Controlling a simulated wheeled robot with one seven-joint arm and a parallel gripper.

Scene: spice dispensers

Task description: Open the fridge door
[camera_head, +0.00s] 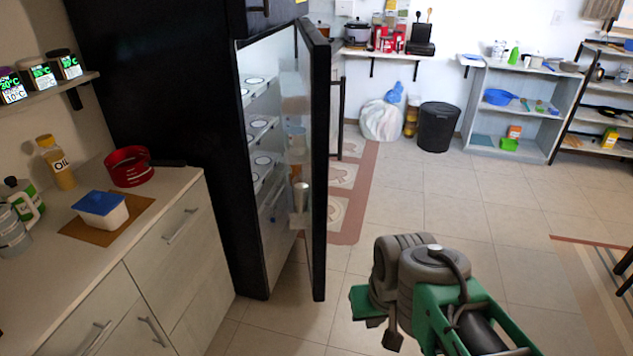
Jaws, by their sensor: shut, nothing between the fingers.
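The tall black fridge (165,95) stands at the left, beside the counter. Its door (319,175) stands ajar, swung out toward the right, and the lit shelves (262,128) show through the gap. The dark upright handle (338,118) is on the door's outer side, facing right. My gripper (386,332) is low in the picture, right of the door and apart from it. It is shut and empty. My green and grey arm partly hides it.
A counter (190,180) with a red pan (128,167), a blue-lidded box (100,209) and an oil bottle (57,162) is at the left. Tiled floor (425,200) is clear right of the door. A black bin (438,127) and shelves (556,103) stand at the back.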

